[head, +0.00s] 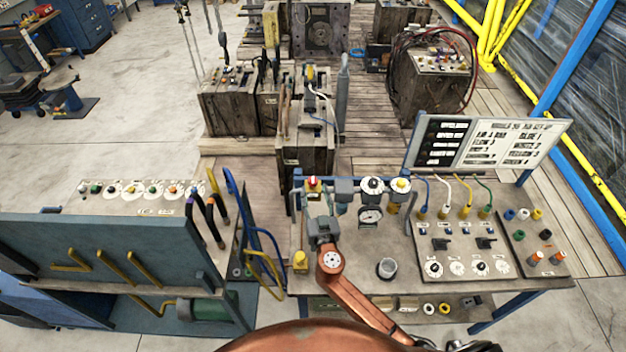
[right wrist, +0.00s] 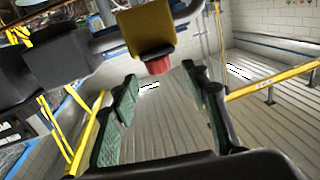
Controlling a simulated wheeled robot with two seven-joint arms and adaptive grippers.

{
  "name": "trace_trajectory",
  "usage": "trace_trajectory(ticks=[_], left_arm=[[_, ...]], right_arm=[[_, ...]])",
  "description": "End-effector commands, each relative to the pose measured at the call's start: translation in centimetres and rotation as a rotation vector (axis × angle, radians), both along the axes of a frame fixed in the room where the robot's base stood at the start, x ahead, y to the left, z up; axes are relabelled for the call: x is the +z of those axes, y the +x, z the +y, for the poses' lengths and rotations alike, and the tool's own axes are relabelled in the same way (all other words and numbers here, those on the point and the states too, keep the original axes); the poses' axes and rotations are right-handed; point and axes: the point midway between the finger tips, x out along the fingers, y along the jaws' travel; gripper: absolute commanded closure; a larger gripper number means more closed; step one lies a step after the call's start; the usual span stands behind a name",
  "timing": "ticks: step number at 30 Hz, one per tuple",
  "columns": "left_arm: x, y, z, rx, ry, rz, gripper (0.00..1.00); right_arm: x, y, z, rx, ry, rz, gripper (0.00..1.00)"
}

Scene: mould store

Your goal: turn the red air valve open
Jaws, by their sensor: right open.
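The red air valve (head: 313,182) shows in the head view as a small red part with yellow beside it, at the left end of the pipework on the bench. In the right wrist view its red knob (right wrist: 158,66) sticks out from a yellow block (right wrist: 148,32). My right gripper (head: 319,208) is just on the near side of the valve in the head view. In the right wrist view its two green-padded fingers (right wrist: 160,82) are spread apart, with the knob near their tips and between them in the picture. I cannot tell whether they touch it. My left gripper is in neither view.
Right of the valve are a gauge (head: 370,216) and regulator knobs. A white-and-black sign board (head: 487,143) stands behind the bench panel. A grey cup (head: 387,268) stands right of my arm. A blue-grey cabinet (head: 110,245) is at left.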

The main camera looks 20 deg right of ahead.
Motion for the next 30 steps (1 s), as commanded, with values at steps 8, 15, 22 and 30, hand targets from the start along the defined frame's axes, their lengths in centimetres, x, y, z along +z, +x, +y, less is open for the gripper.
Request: trace_trajectory(ticks=[8,15,22,30], left_arm=[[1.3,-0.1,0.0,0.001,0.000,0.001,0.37],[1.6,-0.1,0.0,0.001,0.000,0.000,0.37],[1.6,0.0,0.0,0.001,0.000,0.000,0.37],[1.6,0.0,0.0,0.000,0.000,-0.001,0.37]], right_arm=[[0.2,4.3,-0.6,-0.002,-0.002,0.000,0.58],[0.1,5.8,-0.8,-0.003,0.000,0.001,0.58],[0.0,5.8,-0.9,-0.003,0.001,0.001,0.58],[0.0,5.8,-0.9,-0.004,0.001,0.001,0.76]])
